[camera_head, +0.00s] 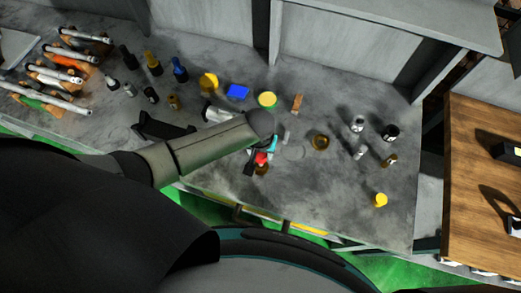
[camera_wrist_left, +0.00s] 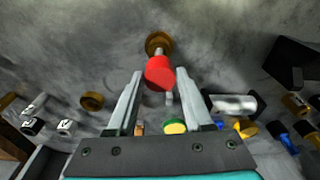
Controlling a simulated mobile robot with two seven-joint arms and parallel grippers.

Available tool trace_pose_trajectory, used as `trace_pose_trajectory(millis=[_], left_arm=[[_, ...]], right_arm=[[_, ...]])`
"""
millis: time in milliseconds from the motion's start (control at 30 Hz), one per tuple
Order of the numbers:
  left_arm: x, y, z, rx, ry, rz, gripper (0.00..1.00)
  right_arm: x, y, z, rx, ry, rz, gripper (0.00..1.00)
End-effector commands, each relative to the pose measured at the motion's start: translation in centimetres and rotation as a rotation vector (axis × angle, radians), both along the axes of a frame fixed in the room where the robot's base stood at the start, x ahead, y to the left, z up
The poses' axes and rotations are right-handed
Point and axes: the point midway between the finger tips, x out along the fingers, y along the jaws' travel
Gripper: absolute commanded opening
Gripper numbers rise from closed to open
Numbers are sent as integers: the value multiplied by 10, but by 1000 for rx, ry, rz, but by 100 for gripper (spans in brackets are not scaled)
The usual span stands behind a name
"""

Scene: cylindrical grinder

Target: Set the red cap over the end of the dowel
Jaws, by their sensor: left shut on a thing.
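The red cap (camera_wrist_left: 159,72) is between the two fingers of my left gripper (camera_wrist_left: 160,77), which is shut on it. In the head view the red cap (camera_head: 261,158) shows just below the wrist of my left arm, with the left gripper (camera_head: 259,155) partly hidden by the arm. A round brown wooden piece (camera_wrist_left: 157,42), which looks like the dowel or its base, is right beyond the cap in the left wrist view. It also shows below the cap in the head view (camera_head: 262,169). The cap hides part of it, and I cannot tell whether they touch. My right gripper is not in view.
A brown ring (camera_head: 320,142) lies to the right on the grey table (camera_head: 300,205). Small bottles, a yellow piece (camera_head: 380,200), a blue block (camera_head: 238,91) and a green-topped yellow piece (camera_head: 267,99) stand around. A black object (camera_head: 160,127) is to the left.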

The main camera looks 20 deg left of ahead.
Motion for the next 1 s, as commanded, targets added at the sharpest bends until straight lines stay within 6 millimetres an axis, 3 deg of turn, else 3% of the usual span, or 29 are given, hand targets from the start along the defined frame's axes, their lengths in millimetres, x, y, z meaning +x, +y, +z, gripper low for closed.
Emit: trace_pose_trajectory(millis=[1000], left_arm=[[0,0,-45,0,0,1,0]], right_arm=[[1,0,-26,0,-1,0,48]])
